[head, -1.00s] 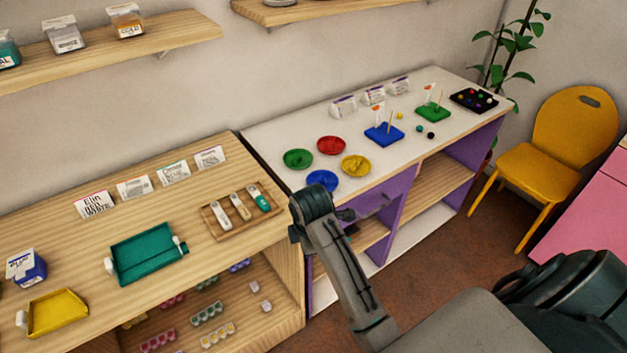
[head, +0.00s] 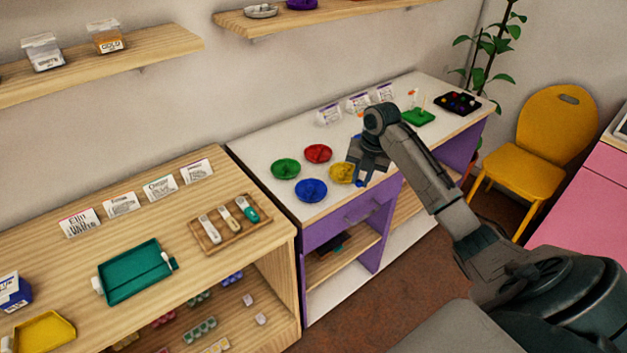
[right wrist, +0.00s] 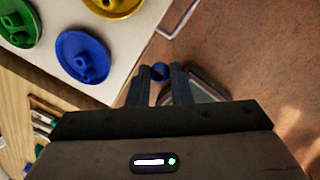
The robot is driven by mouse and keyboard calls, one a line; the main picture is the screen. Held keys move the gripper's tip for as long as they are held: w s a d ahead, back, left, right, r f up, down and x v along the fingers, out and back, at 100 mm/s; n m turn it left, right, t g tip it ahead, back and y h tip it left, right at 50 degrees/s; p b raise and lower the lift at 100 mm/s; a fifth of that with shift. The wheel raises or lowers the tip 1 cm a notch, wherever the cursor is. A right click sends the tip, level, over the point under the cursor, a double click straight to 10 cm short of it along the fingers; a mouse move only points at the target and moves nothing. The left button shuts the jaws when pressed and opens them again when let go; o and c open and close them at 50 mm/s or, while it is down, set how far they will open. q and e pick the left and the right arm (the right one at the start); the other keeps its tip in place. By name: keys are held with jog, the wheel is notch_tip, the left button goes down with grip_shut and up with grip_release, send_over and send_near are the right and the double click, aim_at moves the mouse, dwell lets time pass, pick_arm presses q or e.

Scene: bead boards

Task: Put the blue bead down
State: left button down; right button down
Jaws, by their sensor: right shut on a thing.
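My right gripper (head: 368,176) is at the front edge of the white-topped table, just right of the yellow dish. It is shut on the blue bead (right wrist: 160,71), which sits between the fingertips in the right wrist view. The blue dish (head: 311,190) is on the table to the left of the gripper; it also shows in the right wrist view (right wrist: 70,50). In that view the bead is over the floor, past the table edge. My left gripper is not in view.
Green (head: 285,168), red (head: 317,153) and yellow (head: 342,173) dishes stand beside the blue one. A green pegboard (head: 418,117) and a black bead tray (head: 457,103) are farther right. My right arm hides part of the table. A yellow chair (head: 543,135) stands at right.

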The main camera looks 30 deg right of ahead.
jog(key=w+a+p, duration=0.1)
jog(key=w+a, duration=0.1)
jog(key=w, duration=0.2)
jog(key=w+a+p, duration=0.1)
jog(key=w+a, duration=0.2)
jog(key=w, duration=0.1)
jog(key=w+a+f+p, duration=0.1)
jog(key=w+a+p, duration=0.1)
jog(key=w, duration=0.2)
jog(key=shift+a+f, duration=0.1)
jog(key=shift+a, duration=0.25)
notch_tip(320, 180, down, 3)
jog(key=shift+r+p, duration=0.1)
jog(key=shift+p, duration=0.8)
jog(key=shift+f, duration=0.45)
jog(key=shift+s+f, duration=0.1)
jog(key=shift+f, duration=0.15)
jog(key=c, duration=1.3)
grip_release()
